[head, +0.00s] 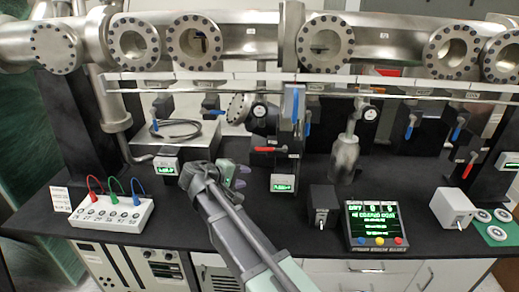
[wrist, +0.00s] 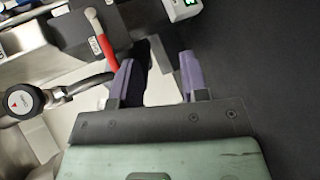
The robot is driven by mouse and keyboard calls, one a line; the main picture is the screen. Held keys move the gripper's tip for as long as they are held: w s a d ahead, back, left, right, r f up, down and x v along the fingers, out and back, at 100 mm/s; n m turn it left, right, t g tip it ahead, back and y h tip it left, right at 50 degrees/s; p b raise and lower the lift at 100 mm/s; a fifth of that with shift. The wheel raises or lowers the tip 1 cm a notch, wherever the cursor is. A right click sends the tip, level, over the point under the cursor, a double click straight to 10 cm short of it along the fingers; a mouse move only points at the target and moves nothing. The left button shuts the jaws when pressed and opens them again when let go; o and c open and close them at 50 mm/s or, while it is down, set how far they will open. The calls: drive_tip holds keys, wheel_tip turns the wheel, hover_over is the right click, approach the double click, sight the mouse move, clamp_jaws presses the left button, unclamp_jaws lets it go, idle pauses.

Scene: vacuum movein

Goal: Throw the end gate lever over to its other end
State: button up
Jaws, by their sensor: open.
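A red-handled lever (head: 266,149) sticks out to the left from a dark post at the middle of the bench, above a small green-lit display. A red lever also shows in the wrist view (wrist: 101,38), at the upper left, just beyond my left finger. Several other levers hang along the line, blue and red; no readable label shows which one is the end gate's. My gripper (head: 240,176) is open and empty, to the left of and below the middle post. In the wrist view its two purple fingers (wrist: 158,78) are apart with nothing between them.
A display box with coloured buttons (head: 375,225) stands at the front right, and a white box with cables (head: 112,217) at the front left. Steel pipes (head: 250,42) run above. Bare black bench (head: 165,225) lies left of my arm.

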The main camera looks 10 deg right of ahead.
sight(263, 150)
drive_tip(key=w+r+n+t+h, duration=0.1)
drive_tip(key=w+r+t+h, duration=0.15)
drive_tip(key=r, duration=0.25)
drive_tip(key=b+x, duration=0.1)
drive_tip(key=x, duration=1)
drive_tip(key=shift+w+r+b, duration=0.1)
drive_tip(key=shift+r+b, duration=0.1)
drive_tip(key=shift+b, duration=0.1)
clamp_jaws()
